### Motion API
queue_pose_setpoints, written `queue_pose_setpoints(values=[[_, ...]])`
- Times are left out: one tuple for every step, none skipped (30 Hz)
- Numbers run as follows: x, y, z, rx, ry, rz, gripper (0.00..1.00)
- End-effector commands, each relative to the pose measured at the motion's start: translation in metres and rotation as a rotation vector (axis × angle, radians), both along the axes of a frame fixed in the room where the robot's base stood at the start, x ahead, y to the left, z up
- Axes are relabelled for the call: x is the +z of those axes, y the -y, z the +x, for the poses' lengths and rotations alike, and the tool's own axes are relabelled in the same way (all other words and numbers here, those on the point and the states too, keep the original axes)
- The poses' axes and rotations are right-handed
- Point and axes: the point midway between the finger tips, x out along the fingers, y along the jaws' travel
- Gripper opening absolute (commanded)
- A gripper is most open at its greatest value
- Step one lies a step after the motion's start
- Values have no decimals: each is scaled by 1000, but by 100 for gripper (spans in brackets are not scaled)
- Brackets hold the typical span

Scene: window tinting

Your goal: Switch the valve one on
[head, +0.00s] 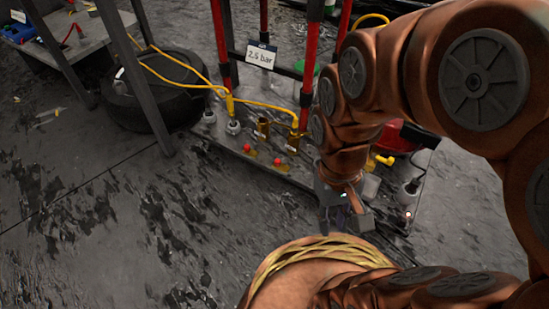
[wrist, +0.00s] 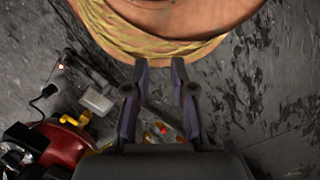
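Two small red knobs stand on the low grey platform (head: 215,140) in the head view, a left red knob (head: 247,147) and a right red knob (head: 277,162). Each has brass-yellow parts beside it. I cannot tell which is valve one. My gripper (head: 340,218) hangs to the right of the knobs, over the platform's front side, apart from them. In the wrist view my gripper (wrist: 160,65) has its two dark fingers apart with nothing between the tips. A red knob (wrist: 163,129) shows there behind the fingers, partly hidden by the gripper body.
Red posts (head: 221,45) with a "2.5 bar" sign (head: 261,55) rise from the platform. Yellow hoses (head: 185,84) run to a black tyre (head: 125,100) at left. A red machine (wrist: 60,145) with a yellow handle (wrist: 68,119) sits near the gripper. Floor at front left is clear.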

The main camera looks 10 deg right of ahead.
Motion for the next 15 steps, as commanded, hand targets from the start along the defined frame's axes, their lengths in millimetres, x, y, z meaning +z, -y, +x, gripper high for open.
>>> queue_pose_setpoints(values=[[8,0,-1,-1,-2,0,16],[11,0,-1,-1,-4,0,13],[17,0,-3,-2,-8,-1,9],[22,0,-4,-2,-11,-1,6],[28,0,-5,-3,-14,-1,2],[36,0,-6,-4,-19,-1,0],[43,1,-8,-5,-23,-1,0],[50,1,-9,-6,-28,-2,0],[60,1,-11,-7,-34,-2,0],[67,1,-13,-8,-39,-2,0],[75,1,-14,-9,-44,-2,0],[85,1,-16,-10,-51,-2,0],[92,1,-18,-11,-56,-2,0],[99,1,-20,-12,-62,-2,0],[108,1,-22,-12,-68,-2,0]])
